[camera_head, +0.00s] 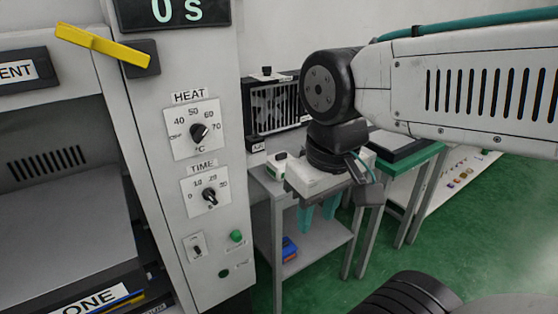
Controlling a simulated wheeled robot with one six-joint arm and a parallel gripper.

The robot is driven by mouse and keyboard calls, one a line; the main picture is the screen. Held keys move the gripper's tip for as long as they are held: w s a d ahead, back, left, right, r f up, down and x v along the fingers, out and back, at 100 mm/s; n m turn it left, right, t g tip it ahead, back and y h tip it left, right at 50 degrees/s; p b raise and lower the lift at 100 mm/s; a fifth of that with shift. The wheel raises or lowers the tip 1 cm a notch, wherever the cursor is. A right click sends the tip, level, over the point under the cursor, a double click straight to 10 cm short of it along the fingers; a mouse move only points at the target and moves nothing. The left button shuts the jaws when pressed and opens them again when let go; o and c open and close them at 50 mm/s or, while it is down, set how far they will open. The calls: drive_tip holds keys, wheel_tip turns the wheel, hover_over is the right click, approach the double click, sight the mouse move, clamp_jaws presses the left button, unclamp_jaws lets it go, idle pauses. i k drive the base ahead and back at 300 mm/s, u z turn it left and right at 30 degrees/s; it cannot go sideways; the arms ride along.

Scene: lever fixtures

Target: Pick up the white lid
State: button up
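I cannot make out a clear white lid in this view. A small white object with dark and green parts (277,165) sits on the grey side table, just left of my gripper; I cannot tell whether it is the lid. My gripper (318,216) hangs down in front of the grey table. Its teal fingers stand apart with nothing visible between them. Its pale body and my wrist hide part of the tabletop behind.
A large grey cabinet with HEAT and TIME dials (197,198) and a yellow lever (95,42) fills the left. A fan unit (275,107) stands behind the grey table (262,181). A green-edged table (425,158) is behind my arm. Green floor (470,235) is open at right.

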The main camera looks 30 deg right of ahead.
sight(279, 159)
drive_tip(key=z, duration=0.4)
drive_tip(key=i, duration=0.75)
drive_tip(key=z, duration=0.75)
